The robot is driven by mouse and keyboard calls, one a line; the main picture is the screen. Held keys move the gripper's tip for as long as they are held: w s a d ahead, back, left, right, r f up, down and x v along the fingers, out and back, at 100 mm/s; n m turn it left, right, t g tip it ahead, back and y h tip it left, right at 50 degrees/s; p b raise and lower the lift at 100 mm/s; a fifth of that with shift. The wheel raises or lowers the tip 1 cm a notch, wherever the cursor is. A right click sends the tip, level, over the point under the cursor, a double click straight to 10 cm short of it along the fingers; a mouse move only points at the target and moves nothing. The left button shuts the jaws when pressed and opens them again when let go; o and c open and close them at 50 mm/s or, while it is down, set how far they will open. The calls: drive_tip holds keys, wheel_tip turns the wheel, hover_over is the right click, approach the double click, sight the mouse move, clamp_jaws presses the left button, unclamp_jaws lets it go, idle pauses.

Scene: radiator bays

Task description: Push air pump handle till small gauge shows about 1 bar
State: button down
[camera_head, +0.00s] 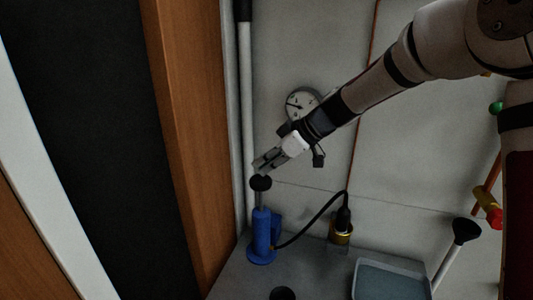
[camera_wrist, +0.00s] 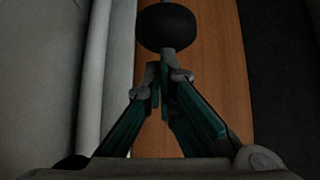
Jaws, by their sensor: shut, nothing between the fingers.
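The air pump (camera_head: 262,236) is a blue upright cylinder on a grey surface, with a thin rod topped by a round black handle (camera_head: 260,183). The handle also shows in the wrist view (camera_wrist: 167,27), just beyond my fingertips. My gripper (camera_head: 258,168) is shut and empty, its tips close above the handle in the head view; I cannot tell whether they touch it. A round white gauge (camera_head: 300,103) with a dark needle hangs on the wall behind my wrist, partly covered by it; its numbers are too small to read. No separate small gauge is clear.
A black hose (camera_head: 312,218) runs from the pump to a brass and black fitting (camera_head: 341,233). A grey-blue tray (camera_head: 391,281) lies to the right. A wooden post (camera_head: 190,130) and a pale vertical pipe (camera_head: 246,120) stand left of the pump.

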sight(270, 178)
drive_tip(key=shift+f, duration=0.1)
wheel_tip(270, 178, down, 5)
drive_tip(key=b, duration=0.3)
drive_tip(key=shift+w+f, duration=0.15)
drive_tip(key=shift+f, duration=0.05)
drive_tip(key=shift+f+b, duration=0.65)
drive_tip(key=shift+d, duration=0.1)
drive_tip(key=v, duration=1.2)
drive_tip(key=shift+r, duration=0.2)
idle(1.2)
